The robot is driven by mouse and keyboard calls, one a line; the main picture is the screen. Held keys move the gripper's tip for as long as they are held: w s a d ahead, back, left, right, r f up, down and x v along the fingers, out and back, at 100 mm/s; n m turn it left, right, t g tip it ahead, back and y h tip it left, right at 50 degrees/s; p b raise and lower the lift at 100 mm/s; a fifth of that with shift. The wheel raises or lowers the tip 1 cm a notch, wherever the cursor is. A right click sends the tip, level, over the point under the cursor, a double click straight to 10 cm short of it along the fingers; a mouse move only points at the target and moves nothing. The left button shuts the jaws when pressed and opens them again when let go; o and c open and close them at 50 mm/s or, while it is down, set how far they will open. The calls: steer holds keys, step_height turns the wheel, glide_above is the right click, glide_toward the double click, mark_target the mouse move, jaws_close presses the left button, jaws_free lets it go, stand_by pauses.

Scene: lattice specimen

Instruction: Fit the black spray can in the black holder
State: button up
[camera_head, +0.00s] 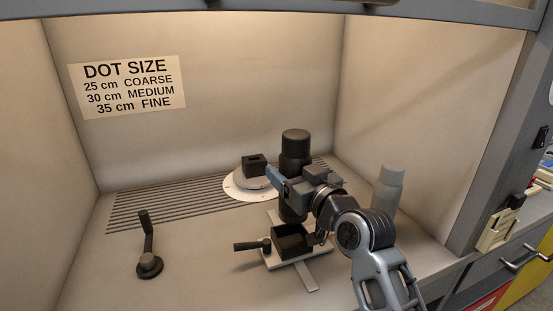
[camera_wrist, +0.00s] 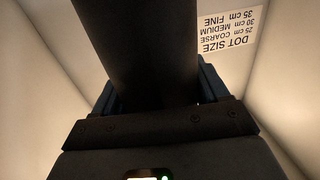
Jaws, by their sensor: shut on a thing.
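The black spray can (camera_head: 295,147) stands upright in my gripper (camera_head: 284,184), in the middle of the booth. In the wrist view the can (camera_wrist: 150,45) is a wide dark cylinder between the two blue fingers, and my gripper (camera_wrist: 158,95) is shut on it. The black holder (camera_head: 291,243) is an open-topped square box on a pale base with a side handle. In the head view the can's lower end shows just above and behind the holder's opening. I cannot tell whether they touch. My gripper hides part of the can's middle.
A white round turntable (camera_head: 237,188) with a black block (camera_head: 255,166) on it lies behind the holder, left of the can. A grey can (camera_head: 388,187) stands at right, near my arm. A black crank (camera_head: 149,263) stands at front left. A slotted grille (camera_head: 150,209) crosses the back floor.

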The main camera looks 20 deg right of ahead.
steer(key=shift+w+f, duration=0.15)
steer(key=shift+w, duration=0.1)
steer(key=shift+f+b, duration=2)
steer(key=shift+f, duration=0.4)
steer(key=o, duration=0.8)
steer(key=c, duration=0.5)
steer(key=shift+s, duration=0.1)
